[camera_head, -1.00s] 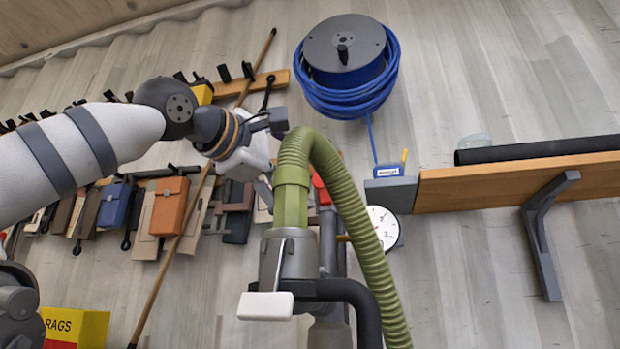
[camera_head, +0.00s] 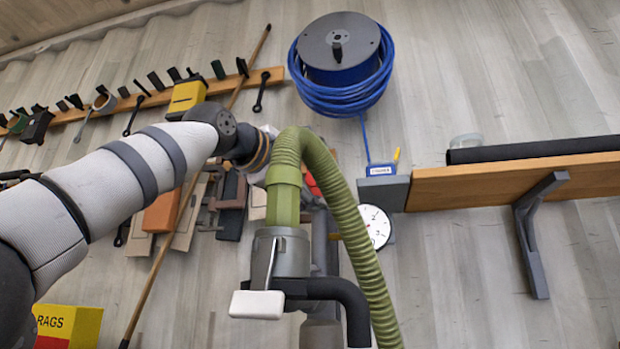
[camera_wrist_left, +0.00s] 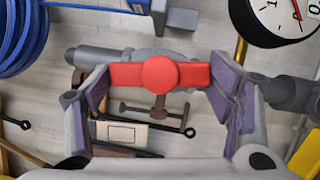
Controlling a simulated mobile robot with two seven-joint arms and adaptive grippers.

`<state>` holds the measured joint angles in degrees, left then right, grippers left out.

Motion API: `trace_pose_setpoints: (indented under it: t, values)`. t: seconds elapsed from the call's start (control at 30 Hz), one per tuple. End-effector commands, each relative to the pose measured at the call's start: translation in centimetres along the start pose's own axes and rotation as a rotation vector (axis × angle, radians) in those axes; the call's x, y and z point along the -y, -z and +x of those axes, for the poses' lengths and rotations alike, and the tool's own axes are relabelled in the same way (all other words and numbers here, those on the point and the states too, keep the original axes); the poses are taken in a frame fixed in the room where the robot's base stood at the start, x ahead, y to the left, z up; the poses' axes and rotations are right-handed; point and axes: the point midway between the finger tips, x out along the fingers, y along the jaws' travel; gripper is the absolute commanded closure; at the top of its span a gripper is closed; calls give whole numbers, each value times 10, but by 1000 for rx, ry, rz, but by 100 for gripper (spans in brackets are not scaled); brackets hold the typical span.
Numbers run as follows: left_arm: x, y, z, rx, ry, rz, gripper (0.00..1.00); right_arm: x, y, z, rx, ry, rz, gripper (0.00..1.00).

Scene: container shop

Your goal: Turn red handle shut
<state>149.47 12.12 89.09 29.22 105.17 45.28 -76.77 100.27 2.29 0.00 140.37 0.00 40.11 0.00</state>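The red handle (camera_wrist_left: 158,73) lies across a grey pipe valve in the left wrist view, with a round hub in its middle. A small red part of it (camera_head: 312,184) shows behind the green hose in the head view. My left gripper (camera_wrist_left: 158,84) is open, with one purple-padded finger near each end of the handle. The handle lies between the fingers; whether either pad touches it I cannot tell. In the head view the hose hides the fingers of my left gripper. My right gripper is in neither view.
The green hose (camera_head: 343,200) arches in front of the valve from a grey fitting with a white-gripped lever (camera_head: 257,304). A round gauge (camera_head: 376,227) sits just right of the hose. A wooden shelf (camera_head: 510,180) is at right, a blue hose reel (camera_head: 342,65) above.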

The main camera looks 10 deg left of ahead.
Motion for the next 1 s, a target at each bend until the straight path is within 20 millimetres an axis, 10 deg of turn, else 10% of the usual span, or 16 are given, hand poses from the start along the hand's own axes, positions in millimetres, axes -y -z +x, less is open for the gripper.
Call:
trace_pose_setpoints:
  t: [1.0]
  values:
    - [2, -1, 0, 1, -192, -459, 53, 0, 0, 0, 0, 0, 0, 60]
